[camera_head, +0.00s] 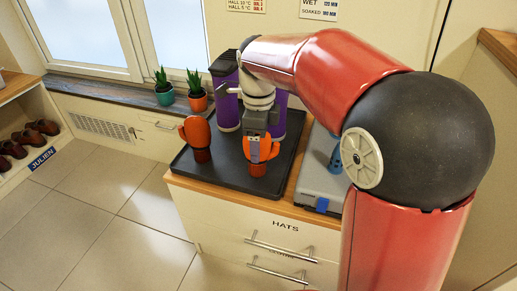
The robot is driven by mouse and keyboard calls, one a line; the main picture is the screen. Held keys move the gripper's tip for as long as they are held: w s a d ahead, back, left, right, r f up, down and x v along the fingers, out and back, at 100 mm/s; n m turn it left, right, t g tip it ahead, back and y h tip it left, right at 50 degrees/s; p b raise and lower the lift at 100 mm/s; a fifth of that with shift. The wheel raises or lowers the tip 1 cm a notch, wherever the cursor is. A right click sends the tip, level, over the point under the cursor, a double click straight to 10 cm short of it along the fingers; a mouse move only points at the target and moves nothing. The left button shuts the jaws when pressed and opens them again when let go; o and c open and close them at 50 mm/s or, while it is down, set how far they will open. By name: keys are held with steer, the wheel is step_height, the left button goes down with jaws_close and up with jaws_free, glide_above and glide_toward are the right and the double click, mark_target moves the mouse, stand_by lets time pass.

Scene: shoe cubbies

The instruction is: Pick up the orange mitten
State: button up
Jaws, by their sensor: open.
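Two orange mittens with dark reddish cuffs stand upright on a dark tray (219,175) on top of the drawer cabinet. The left orange mitten (194,133) stands clear near the tray's left side. The other orange mitten (271,151) is nearer the tray's middle front, partly hidden by my gripper. My gripper (260,150) points down at this right mitten, in front of or around its upper part. Its jaws are open. I cannot tell whether the fingers touch the mitten.
Tall purple items (227,106) stand at the back of the tray, close to my gripper. A grey case (318,184) with a blue item (336,158) lies right of the tray. Two potted plants (195,90) stand on the windowsill. The floor (105,205) at left is clear.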

step_height(320, 180, down, 2)
steer(key=shift+f, duration=0.1)
steer(key=c, duration=1)
